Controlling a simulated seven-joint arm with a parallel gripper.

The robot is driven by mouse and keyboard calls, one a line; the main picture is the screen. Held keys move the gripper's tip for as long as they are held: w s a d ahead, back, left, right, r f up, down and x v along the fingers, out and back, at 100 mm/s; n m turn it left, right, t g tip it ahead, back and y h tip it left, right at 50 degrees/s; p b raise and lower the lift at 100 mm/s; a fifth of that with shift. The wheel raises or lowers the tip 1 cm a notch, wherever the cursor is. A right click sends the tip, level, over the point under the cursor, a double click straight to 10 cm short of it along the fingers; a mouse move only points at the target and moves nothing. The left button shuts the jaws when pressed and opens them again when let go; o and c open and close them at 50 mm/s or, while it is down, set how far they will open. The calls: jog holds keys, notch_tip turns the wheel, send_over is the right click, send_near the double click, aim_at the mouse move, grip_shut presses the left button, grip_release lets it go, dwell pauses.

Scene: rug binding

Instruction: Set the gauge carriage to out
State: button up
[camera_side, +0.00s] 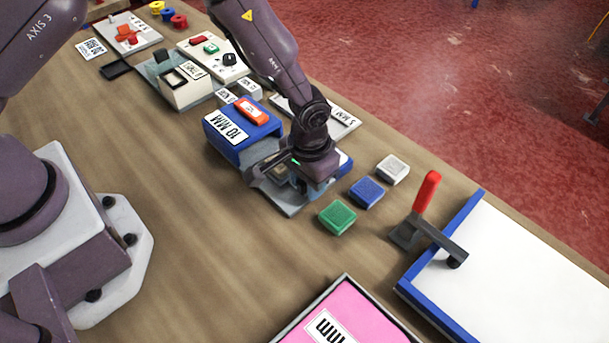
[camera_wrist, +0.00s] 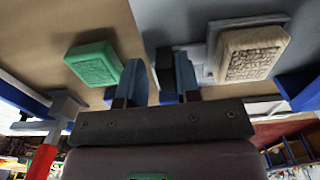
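My gripper (camera_side: 287,188) points down beside the blue unit labelled 10 MM (camera_side: 243,147), low over a grey plate (camera_side: 291,210). I cannot tell for certain which part is the gauge carriage; the grey plate under my gripper, with a beige patterned pad on it, may be part of it. The pad (camera_wrist: 252,54) is right of my fingers (camera_wrist: 162,78) in the wrist view. My wrist hides part of the unit in the side view.
Green (camera_side: 337,217), blue (camera_side: 367,192) and pale (camera_side: 393,169) blocks lie right of my gripper. A red-handled lever (camera_side: 426,192) stands by a blue-edged white board (camera_side: 520,268). A pink panel (camera_side: 350,315) is in front. The table at front left of the unit is clear.

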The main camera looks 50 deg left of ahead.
jog(key=shift+r, duration=0.15)
jog(key=shift+r, duration=0.35)
notch_tip(320, 180, up, 12)
dwell(0.3)
jog(key=s+a+r+t, duration=0.5)
jog(key=s+a+r, duration=1.1)
jog(key=s+r, duration=0.2)
notch_tip(320, 180, up, 2)
jog(key=shift+s+r+t, duration=0.1)
jog(key=shift+s+t, duration=0.1)
jog(key=shift+t, duration=0.1)
